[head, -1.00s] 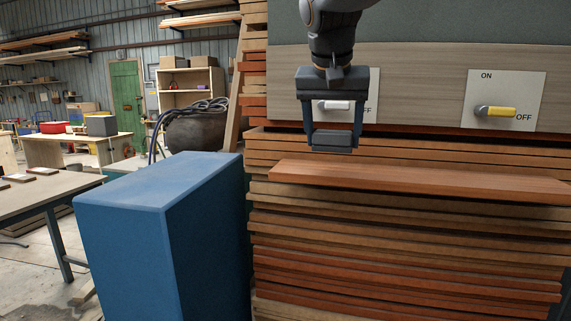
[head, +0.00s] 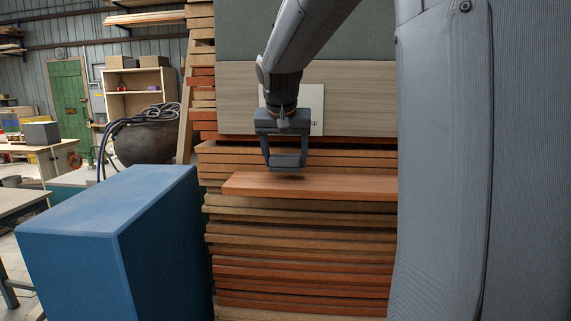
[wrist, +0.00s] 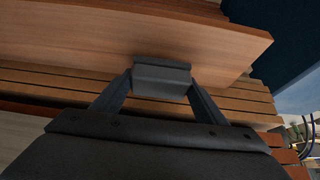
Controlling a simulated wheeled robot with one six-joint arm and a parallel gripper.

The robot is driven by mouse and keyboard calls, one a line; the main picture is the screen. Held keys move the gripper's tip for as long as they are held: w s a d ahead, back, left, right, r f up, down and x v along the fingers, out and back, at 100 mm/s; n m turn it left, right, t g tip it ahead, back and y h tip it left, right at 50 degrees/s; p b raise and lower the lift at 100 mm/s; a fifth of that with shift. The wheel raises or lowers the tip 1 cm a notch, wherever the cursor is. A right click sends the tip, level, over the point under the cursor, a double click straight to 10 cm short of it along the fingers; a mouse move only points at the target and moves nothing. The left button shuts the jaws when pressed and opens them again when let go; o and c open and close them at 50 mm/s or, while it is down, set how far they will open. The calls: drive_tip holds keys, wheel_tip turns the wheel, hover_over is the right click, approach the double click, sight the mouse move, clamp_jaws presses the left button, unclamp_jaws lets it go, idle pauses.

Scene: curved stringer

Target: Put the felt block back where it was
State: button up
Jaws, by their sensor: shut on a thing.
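The felt block (head: 289,161) is a small dark grey block held between the two fingers of my gripper (head: 286,157). It hangs over the reddish board (head: 350,187) on top of the plank stack, near that board's left part. A dark shadow lies just under it; I cannot tell whether it touches the board. In the wrist view the block (wrist: 162,80) sits between the fingertips of my gripper (wrist: 160,88), in front of the smooth board (wrist: 205,40).
A blue box (head: 75,220) stands at the left of the plank stack (head: 300,250). Behind the gripper is a wooden panel (head: 360,90) with a pale switch plate (head: 317,115), partly covered. A dark pot with cables (head: 145,142) is further back.

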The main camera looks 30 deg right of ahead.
drive_tip(key=shift+f, duration=0.8)
drive_tip(key=shift+w+d+f+p, duration=0.15)
drive_tip(key=shift+f+p, duration=0.2)
drive_tip(key=shift+p, duration=0.25)
drive_tip(key=shift+f, duration=0.1)
drive_tip(key=shift+f, duration=0.2)
drive_tip(key=o, duration=1.1)
drive_tip(key=shift+r, duration=0.1)
